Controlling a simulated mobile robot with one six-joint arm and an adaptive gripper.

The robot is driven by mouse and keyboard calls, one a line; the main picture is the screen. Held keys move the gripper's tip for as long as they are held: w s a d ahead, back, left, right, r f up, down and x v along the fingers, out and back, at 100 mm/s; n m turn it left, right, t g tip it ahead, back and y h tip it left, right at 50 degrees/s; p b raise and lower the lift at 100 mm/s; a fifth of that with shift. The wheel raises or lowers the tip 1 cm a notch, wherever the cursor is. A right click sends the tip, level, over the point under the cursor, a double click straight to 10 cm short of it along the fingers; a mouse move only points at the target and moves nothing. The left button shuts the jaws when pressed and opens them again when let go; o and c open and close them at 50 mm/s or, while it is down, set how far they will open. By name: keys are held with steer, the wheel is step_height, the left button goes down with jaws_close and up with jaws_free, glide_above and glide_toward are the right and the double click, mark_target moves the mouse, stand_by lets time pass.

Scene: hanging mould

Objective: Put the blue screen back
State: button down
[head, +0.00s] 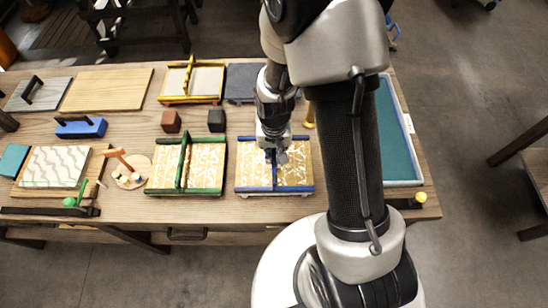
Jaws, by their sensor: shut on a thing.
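The blue screen (255,188) has blue rails, a gold and white patterned panel and a raised blue bar across its middle. It is at the front centre of the table in the head view. My gripper (277,157) points down at the middle of the screen and is shut on its blue bar. The fingers and my wrist hide part of the bar and the far rail. The screen seems to lie flat at table level; I cannot tell whether it is lifted a little.
A green screen (205,164) lies close on the left. A yellow screen (206,84), a dark slab (241,84) and brown (171,121) and black (216,120) blocks are behind. A teal-bottomed tray (398,130) is at the right. My arm hides the table between.

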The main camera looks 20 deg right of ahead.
steer(key=shift+f, duration=0.25)
steer(key=shift+f, duration=0.15)
steer(key=c, duration=1.7)
jaws_free()
step_height(320, 180, up, 12)
steer(key=p, duration=0.4)
steer(key=shift+p, duration=0.3)
step_height(320, 180, up, 6)
glide_above(274, 154)
steer(key=s+r+n+t, duration=0.3)
steer(key=s+r+t, duration=0.1)
steer(key=s+r, duration=1.1)
steer(key=shift+r+n+t, duration=0.3)
steer(key=shift+r, duration=0.5)
